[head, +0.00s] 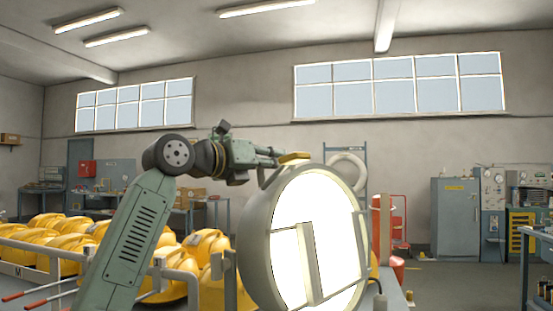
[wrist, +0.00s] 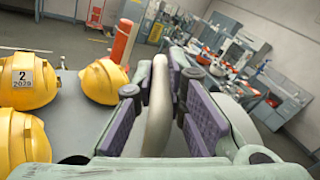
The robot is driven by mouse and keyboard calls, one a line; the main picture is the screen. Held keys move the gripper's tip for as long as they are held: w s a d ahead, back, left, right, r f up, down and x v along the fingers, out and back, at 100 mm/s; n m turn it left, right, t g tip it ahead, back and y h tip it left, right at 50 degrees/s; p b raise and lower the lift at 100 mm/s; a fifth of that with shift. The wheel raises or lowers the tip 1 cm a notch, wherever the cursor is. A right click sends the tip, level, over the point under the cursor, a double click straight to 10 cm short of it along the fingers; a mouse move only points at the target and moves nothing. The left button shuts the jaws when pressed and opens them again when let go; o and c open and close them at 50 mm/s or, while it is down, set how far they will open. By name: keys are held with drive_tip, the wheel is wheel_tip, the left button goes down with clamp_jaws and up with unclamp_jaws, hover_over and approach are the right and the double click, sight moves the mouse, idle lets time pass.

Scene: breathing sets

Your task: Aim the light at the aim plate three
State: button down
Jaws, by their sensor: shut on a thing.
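The light is a large round lamp (head: 310,240) with a pale housing and a glowing white face, in the head view right of centre. Its face is turned toward the right and partly toward the camera. A pale upright bar (head: 309,262) crosses the face. My gripper (head: 280,158) is at the top of the lamp's rim. In the wrist view my gripper (wrist: 162,105) is shut on a curved beige handle (wrist: 158,105), between its purple pads. I cannot make out a plate marked three in either view.
Several yellow helmets (head: 63,245) stand behind a metal rail at the left. One helmet in the wrist view (wrist: 28,82) bears a label with a 2. An orange cylinder (wrist: 124,42) stands beyond. A grey cabinet (head: 458,217) and workbenches line the back wall. Floor is open at the right.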

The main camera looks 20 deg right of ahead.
drive_tip(key=c, duration=1.6)
unclamp_jaws()
drive_tip(key=shift+r, duration=0.1)
drive_tip(key=v, duration=1.2)
drive_tip(key=shift+c, duration=0.5)
